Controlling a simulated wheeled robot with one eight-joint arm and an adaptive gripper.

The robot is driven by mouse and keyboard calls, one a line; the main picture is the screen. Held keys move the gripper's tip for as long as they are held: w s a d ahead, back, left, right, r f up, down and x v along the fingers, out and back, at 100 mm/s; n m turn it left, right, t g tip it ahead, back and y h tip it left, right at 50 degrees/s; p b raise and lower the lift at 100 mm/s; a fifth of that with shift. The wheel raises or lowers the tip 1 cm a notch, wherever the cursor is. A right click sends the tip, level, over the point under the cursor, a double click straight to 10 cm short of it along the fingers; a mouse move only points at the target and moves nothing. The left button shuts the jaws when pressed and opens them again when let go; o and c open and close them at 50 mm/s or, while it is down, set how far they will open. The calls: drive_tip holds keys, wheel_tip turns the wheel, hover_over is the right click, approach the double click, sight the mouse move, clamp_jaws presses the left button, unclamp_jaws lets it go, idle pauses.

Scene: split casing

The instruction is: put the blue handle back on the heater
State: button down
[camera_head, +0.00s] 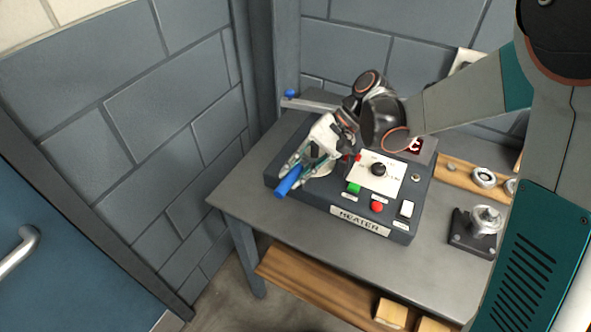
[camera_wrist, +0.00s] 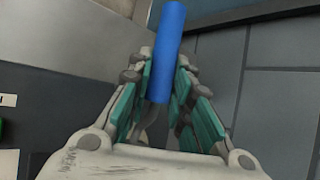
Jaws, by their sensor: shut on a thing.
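The blue handle (camera_head: 289,180) is a short cylinder at the left front of the heater in the head view. In the wrist view the blue handle (camera_wrist: 168,52) stands out lengthwise between the teal finger pads. My gripper (camera_head: 301,169) is shut on it, over the heater's left side; it also shows in the wrist view (camera_wrist: 162,95). The heater (camera_head: 398,226) is a dark box with a nameplate on its front, standing on the table. A grey piece shows behind the handle's near end in the wrist view. Whether the handle touches the heater is hidden by my gripper.
The heater's panel has a black knob (camera_head: 378,169), a green button (camera_head: 354,187), a red button (camera_head: 377,206) and a white switch (camera_head: 407,208). A lever with a blue end (camera_head: 291,94) is behind. A metal fixture (camera_head: 480,230) stands at right. The table's (camera_head: 243,205) left front is bare.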

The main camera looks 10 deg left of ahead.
drive_tip(key=shift+f, duration=0.1)
drive_tip(key=shift+f, duration=0.15)
idle(0.4)
drive_tip(key=c, duration=1.4)
unclamp_jaws()
drive_tip(key=shift+o, duration=0.2)
wheel_tip(320, 180, up, 10)
drive_tip(key=p, duration=0.6)
drive_tip(key=shift+r+p, duration=0.25)
drive_tip(key=shift+p, duration=0.05)
